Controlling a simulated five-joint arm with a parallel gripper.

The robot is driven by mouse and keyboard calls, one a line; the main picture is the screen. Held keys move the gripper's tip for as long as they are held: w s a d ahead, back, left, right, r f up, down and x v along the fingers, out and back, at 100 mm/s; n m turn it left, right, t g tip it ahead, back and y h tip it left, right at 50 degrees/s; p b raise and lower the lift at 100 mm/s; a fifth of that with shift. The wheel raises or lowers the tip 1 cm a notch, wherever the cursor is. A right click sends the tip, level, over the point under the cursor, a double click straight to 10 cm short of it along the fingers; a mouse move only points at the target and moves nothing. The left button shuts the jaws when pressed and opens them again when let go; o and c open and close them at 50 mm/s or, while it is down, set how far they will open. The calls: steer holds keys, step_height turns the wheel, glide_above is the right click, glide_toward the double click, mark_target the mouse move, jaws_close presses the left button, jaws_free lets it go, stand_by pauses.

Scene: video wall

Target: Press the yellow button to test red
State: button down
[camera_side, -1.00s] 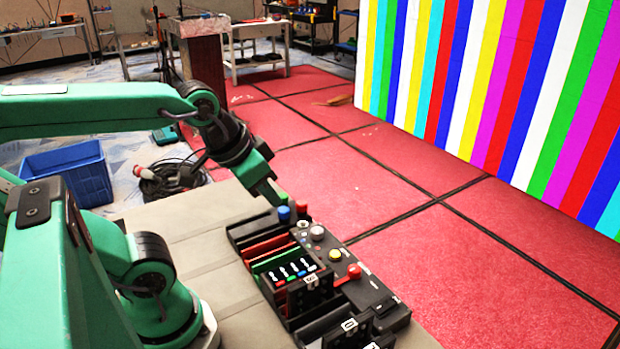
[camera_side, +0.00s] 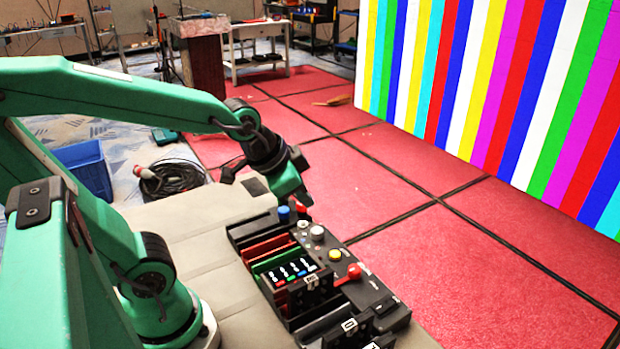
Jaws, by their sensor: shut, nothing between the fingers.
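The yellow button (camera_side: 335,254) sits on the black control box (camera_side: 385,303), between a grey-white knob (camera_side: 317,232) and a red lever knob (camera_side: 354,271). My gripper (camera_side: 304,200) is shut and empty. It points down near the box's far end, close to the blue button (camera_side: 284,214) and the red button (camera_side: 301,208). It is up and to the left of the yellow button in the picture and apart from it. I cannot tell whether its tip touches the red button.
The box stands on a grey-beige table (camera_side: 190,235). A striped colour video wall (camera_side: 500,90) stands at the right beyond a red floor (camera_side: 470,250). A blue crate (camera_side: 88,170) and a coiled cable (camera_side: 180,178) lie on the floor at the left.

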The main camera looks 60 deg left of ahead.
steer(key=w+f+m+t, duration=0.1)
steer(key=w+f+m, duration=0.3)
steer(key=w+f, duration=0.2)
steer(key=shift+w+m, duration=0.3)
steer(key=shift+w, duration=0.5)
steer(key=shift+f, duration=0.2)
glide_above(332, 254)
steer(key=shift+d+f, duration=0.1)
steer(key=shift+f, duration=4.15)
steer(key=shift+w+f, duration=0.1)
steer(key=shift+f, duration=0.55)
stand_by(0.4)
steer(key=shift+r, duration=0.65)
steer(key=shift+r, duration=0.15)
